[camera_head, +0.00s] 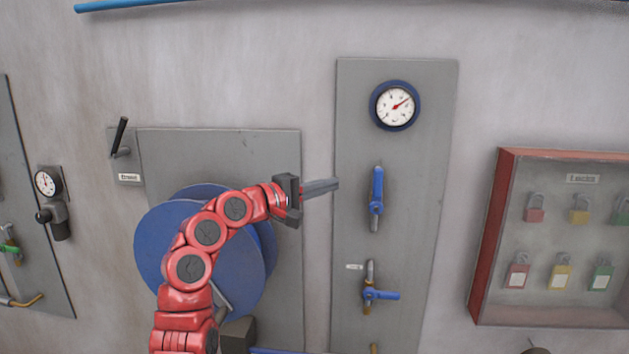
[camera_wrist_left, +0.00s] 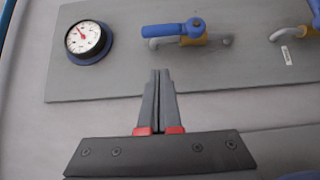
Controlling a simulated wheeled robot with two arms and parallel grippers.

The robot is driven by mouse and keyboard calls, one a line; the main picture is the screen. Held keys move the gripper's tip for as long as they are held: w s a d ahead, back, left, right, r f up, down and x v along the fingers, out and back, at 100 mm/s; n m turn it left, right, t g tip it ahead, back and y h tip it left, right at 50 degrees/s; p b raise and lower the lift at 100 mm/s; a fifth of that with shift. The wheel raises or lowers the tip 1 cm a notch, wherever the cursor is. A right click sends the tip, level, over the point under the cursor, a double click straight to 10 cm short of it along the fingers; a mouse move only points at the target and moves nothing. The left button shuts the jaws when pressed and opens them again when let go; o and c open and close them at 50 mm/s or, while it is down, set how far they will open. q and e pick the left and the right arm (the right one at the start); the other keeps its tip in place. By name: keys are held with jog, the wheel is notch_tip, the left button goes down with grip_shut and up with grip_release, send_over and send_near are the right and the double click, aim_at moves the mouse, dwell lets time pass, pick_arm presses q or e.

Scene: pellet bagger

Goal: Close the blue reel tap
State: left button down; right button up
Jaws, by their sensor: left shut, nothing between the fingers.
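An upper blue tap handle (camera_head: 377,190) is on the tall grey panel (camera_head: 410,150), in line with its pipe. It also shows in the left wrist view (camera_wrist_left: 172,30). Below it, a second blue tap handle (camera_head: 382,294) points right, across its pipe; part of it shows at the right edge of the left wrist view (camera_wrist_left: 315,12). A blue reel (camera_head: 165,250) is on the wall behind my left arm, partly hidden. My left gripper (camera_head: 336,184) is shut and empty, its fingertips to the left of the upper handle and apart from it. My right gripper is not in view.
A blue-rimmed gauge (camera_head: 395,105) is above the taps. A small white label (camera_head: 354,266) is beside the lower tap. A red-framed padlock case (camera_head: 488,235) is at the right. A black lever (camera_head: 120,136) is at the upper left. Bare wall separates panel and case.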

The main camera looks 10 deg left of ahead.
aim_at(377, 190)
pick_arm(q)
jog(key=w+d+p, duration=0.1)
jog(key=d, duration=0.1)
jog(key=w+d+p, duration=0.1)
jog(key=d, duration=0.1)
jog(key=w+d+p, duration=0.1)
jog(key=d, duration=0.1)
jog(key=shift+w+d+f, duration=0.1)
jog(key=shift+d, duration=0.25)
